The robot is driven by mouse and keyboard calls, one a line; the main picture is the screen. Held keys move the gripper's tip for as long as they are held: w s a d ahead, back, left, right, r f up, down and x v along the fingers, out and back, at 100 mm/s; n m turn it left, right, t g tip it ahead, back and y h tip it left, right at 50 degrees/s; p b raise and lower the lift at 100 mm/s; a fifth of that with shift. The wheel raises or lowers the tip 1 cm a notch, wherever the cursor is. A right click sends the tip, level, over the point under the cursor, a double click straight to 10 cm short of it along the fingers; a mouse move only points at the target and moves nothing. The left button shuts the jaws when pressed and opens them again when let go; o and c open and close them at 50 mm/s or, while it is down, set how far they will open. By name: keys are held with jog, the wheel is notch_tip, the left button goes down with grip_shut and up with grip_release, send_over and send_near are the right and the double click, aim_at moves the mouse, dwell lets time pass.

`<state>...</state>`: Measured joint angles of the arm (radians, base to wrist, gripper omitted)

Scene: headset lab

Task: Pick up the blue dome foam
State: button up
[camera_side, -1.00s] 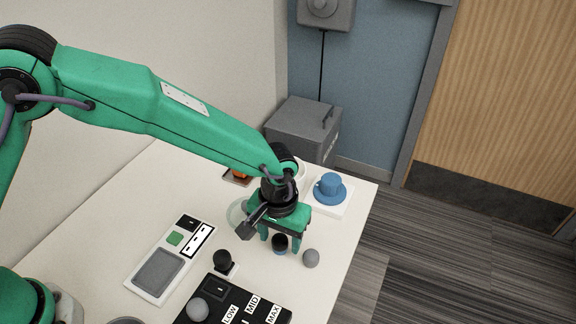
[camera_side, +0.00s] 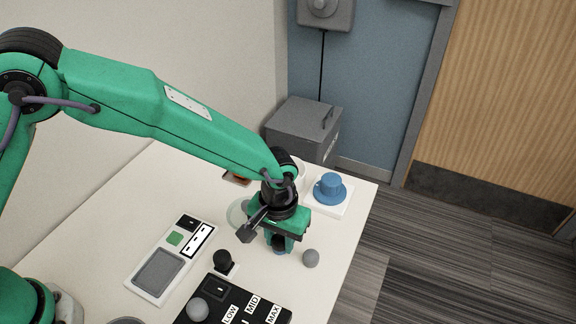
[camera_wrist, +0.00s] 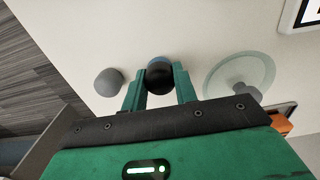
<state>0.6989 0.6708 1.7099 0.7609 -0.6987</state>
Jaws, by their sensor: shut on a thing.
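The blue dome foam (camera_wrist: 160,76) is a small round piece with a dark top and a blue lower edge. It stands between the two green fingers of my gripper (camera_side: 281,248), near the table's right side. My gripper points down and is shut on it, one finger on each side in the wrist view. In the side view the fingers hide much of the foam, and a little blue shows at its base. It appears to be at table level.
A grey ball (camera_side: 311,258) lies close on the right of my gripper. A clear round dish (camera_side: 236,214) is close on the left. A blue hat-shaped piece (camera_side: 330,186) sits on a white block behind. A black panel (camera_side: 262,306) with labels lies in front.

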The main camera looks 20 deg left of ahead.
aim_at(280, 244)
jog(key=shift+r, duration=0.15)
jog(key=shift+r, duration=0.55)
jog(key=r, duration=0.3)
jog(key=shift+s+d+r, duration=0.1)
jog(key=shift+s+d, duration=0.05)
jog(key=shift+s, duration=0.15)
jog(key=s+d+r, duration=0.3)
jog(key=s+r, duration=0.3)
jog(key=s, duration=0.4)
jog(key=shift+s+d+r, duration=0.2)
jog(key=shift+s+d, duration=0.05)
jog(key=shift+w, duration=0.1)
